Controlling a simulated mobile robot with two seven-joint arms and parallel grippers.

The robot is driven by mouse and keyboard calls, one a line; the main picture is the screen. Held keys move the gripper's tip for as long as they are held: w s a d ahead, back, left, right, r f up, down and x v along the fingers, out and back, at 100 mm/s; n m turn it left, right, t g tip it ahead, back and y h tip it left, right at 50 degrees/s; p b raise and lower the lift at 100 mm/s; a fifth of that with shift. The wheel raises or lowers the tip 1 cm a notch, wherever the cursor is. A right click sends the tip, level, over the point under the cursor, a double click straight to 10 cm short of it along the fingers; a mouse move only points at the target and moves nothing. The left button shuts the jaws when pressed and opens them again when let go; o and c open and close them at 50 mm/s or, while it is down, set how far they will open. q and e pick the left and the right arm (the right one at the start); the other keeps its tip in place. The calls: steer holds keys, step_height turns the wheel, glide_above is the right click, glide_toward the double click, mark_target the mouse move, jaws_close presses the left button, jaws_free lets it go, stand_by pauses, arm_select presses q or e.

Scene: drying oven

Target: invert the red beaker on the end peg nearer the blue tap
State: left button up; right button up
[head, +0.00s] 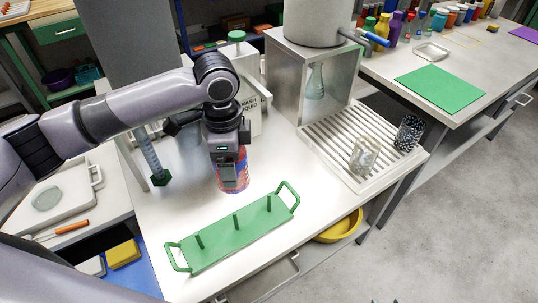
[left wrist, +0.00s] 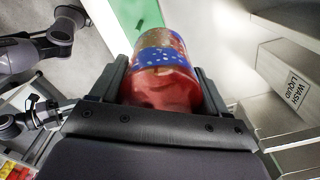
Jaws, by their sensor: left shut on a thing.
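The red beaker (head: 232,182), with a blue band, is below my left gripper (head: 229,168) in the head view. The left gripper is shut on it, and the beaker (left wrist: 163,75) fills the space between the fingers in the left wrist view. The gripper hides its upper part; I cannot tell which way its mouth faces or whether it touches the bench. A green rack (head: 220,241) with three upright pegs lies in front of it. The right-hand end peg (head: 268,203) is nearer the blue tap (head: 378,39); all pegs are bare. Two dark tips of my right gripper (head: 384,300) barely show at the bottom edge.
A wash liquid container (head: 248,97) stands close behind the left gripper. A green-footed cylinder (head: 151,158) is to its left. A slatted drainer (head: 342,138) holds a clear beaker (head: 364,155) and a dark speckled one (head: 408,134) at right. Bench around the rack is clear.

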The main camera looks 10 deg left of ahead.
arm_select(q)
steer(key=m, duration=0.2)
steer(key=d+m, duration=0.1)
steer(key=m, duration=0.1)
steer(key=w+d+m+p, duration=0.1)
steer(key=m, duration=0.1)
steer(key=shift+w+m, duration=0.1)
steer(key=shift+m, duration=0.3)
steer(key=m+p, duration=0.3)
steer(key=m, duration=1.4)
glide_above(269, 193)
steer(key=shift+f, duration=0.4)
steer(key=shift+f, duration=0.15)
steer(key=shift+f+b, duration=1.25)
steer(key=shift+f, duration=1.3)
steer(key=shift+f+b, duration=2)
steer(key=shift+f, duration=1.75)
steer(key=shift+f, duration=0.3)
